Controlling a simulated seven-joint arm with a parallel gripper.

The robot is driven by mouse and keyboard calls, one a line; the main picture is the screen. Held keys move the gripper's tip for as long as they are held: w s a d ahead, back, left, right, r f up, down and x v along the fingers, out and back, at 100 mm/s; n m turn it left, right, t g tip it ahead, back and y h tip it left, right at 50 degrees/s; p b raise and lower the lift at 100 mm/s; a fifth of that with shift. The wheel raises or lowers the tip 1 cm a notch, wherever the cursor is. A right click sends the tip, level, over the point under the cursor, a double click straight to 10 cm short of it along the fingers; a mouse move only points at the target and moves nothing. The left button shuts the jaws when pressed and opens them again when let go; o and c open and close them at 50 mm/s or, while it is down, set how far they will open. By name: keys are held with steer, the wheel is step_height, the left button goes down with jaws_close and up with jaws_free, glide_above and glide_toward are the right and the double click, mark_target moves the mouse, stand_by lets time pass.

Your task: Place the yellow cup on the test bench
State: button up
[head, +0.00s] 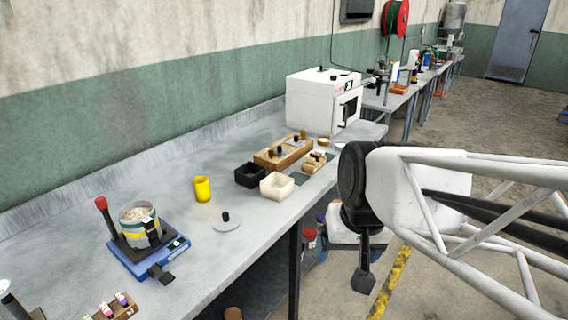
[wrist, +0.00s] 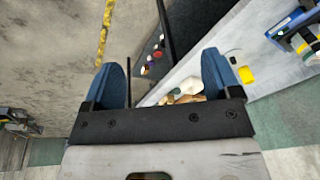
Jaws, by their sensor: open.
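The yellow cup (head: 202,189) stands upright on the long grey bench (head: 175,211), between the blue scale and the dark and white boxes. It shows as a small yellow shape in the wrist view (wrist: 246,75), on the pale bench top (wrist: 232,40). My gripper (head: 363,274) hangs beyond the bench's front edge, over the floor, well to the right of the cup. In the wrist view its two blue fingers (wrist: 160,64) are wide apart with nothing held between them.
A blue scale (head: 165,258) with a grain-filled container (head: 139,222) is on the left. Black (head: 249,175) and white (head: 277,186) boxes, a wooden block (head: 270,158) and a white oven (head: 315,100) stand farther back.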

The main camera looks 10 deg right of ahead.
steer(key=shift+s+d+f+n+h, duration=0.15)
steer(key=shift+s+d+n+h, duration=0.2)
steer(key=shift+s, duration=0.45)
steer(key=shift+s+d+f+n+h, duration=0.15)
steer(key=shift+s+d, duration=0.25)
steer(key=shift+s, duration=0.35)
